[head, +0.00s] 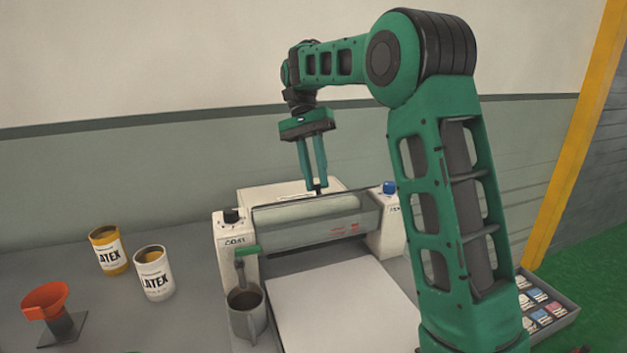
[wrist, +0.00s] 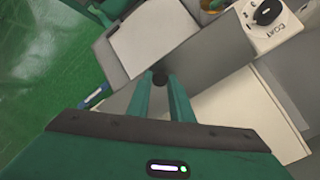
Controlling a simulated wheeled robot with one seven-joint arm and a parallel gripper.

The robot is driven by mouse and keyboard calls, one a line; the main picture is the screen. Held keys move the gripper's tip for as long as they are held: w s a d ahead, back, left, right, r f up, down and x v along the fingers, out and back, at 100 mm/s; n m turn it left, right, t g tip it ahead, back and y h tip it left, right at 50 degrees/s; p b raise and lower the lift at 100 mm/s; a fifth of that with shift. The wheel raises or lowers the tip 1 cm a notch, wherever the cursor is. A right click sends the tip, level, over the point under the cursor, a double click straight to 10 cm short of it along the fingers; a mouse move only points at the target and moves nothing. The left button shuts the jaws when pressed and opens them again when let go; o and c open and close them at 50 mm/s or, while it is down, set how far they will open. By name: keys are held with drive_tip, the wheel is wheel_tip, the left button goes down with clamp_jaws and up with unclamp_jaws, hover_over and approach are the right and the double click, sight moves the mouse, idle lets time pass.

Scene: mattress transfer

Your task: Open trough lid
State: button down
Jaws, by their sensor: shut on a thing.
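The coating machine (head: 240,262) stands on the bench, with "COAT" on its left housing. Its trough lid (head: 300,212) is a grey, partly see-through panel across the machine between the two end housings. My gripper (head: 317,186) points down at the lid's top edge, near its middle. The fingers hide part of the knob. How far the lid is tilted is hard to tell.
A white sheet (head: 340,310) lies in front of the machine. A grey mug (head: 245,318) stands by its left housing. Two latex cans (head: 154,277) and an orange funnel (head: 45,299) are on the left. A tray of small packs (head: 565,312) is at the right.

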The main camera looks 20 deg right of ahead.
drive_tip(key=shift+w, duration=0.1)
drive_tip(key=c, duration=1.6)
unclamp_jaws()
drive_tip(key=shift+s, duration=0.2)
